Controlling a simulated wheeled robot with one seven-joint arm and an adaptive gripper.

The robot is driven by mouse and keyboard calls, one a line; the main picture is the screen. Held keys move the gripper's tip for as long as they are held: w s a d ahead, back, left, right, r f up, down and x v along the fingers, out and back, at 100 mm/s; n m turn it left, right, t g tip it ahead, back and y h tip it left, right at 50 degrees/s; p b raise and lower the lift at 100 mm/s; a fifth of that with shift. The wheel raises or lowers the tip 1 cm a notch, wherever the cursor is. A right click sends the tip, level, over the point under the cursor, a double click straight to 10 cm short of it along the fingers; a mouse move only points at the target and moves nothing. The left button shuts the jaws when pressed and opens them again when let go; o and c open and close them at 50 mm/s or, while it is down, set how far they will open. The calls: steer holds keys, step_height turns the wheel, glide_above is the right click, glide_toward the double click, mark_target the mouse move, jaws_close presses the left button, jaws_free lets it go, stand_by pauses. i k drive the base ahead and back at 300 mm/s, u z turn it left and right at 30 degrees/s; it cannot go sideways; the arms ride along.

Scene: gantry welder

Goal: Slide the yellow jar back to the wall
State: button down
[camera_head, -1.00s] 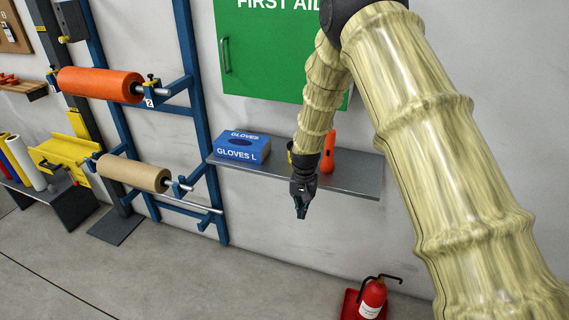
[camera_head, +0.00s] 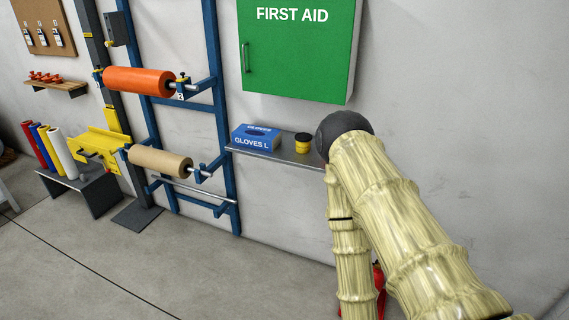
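The small yellow jar (camera_head: 302,143) with a dark lid stands upright on the grey wall shelf (camera_head: 275,153), to the right of the blue glove box. A little bare shelf shows around it. My arm comes in from the lower right and bends down in front of the shelf's right end. My gripper is not visible; the forearm points down past the lower edge of the picture, away from the jar. The orange object seen earlier on the shelf is hidden behind my arm.
The blue glove box (camera_head: 256,138) stands left of the jar. A green first aid cabinet (camera_head: 297,48) hangs above the shelf. A blue rack with an orange roll (camera_head: 139,80) and a tan roll (camera_head: 160,162) stands left. A red extinguisher (camera_head: 379,277) is partly behind my arm.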

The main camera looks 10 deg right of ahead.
mark_target(303, 144)
steer(key=u, duration=0.4)
steer(key=k, duration=0.9)
steer(key=u, duration=1)
steer(key=i, duration=1.2)
steer(key=z, duration=0.55)
steer(key=i, duration=0.8)
steer(key=z, duration=1.3)
steer(key=i, duration=0.3)
steer(key=z, duration=0.2)
